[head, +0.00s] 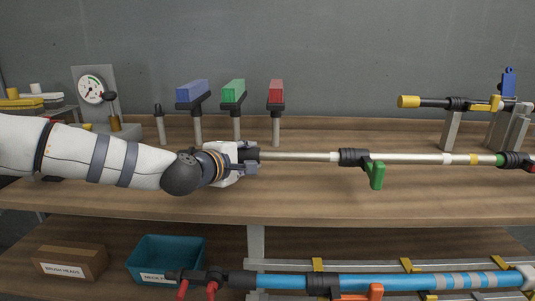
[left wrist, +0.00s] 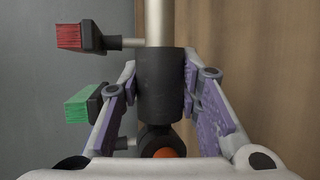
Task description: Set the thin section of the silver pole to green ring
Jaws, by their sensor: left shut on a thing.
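The silver pole (head: 415,158) lies level above the upper shelf and runs out of view at the right. My left gripper (head: 250,156) is shut on the black end piece (left wrist: 160,85) at the pole's left end. The pole's thin section (head: 298,156) runs from there to a black collar (head: 353,157) with a green lever (head: 376,175) hanging down. Right of the collar, the thicker section carries pale and yellow bands and a green ring (head: 499,160) beside another black collar (head: 515,160). No green ring is clear on the thin section. My right gripper is out of view.
Blue (head: 192,91), green (head: 233,91) and red (head: 276,92) blocks stand on posts behind the pole. A dial gauge (head: 91,90) stands back left. A yellow-ended pole (head: 425,102) rests on supports back right. A blue pole (head: 385,282), teal bin (head: 165,260) and brown box (head: 70,262) are below.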

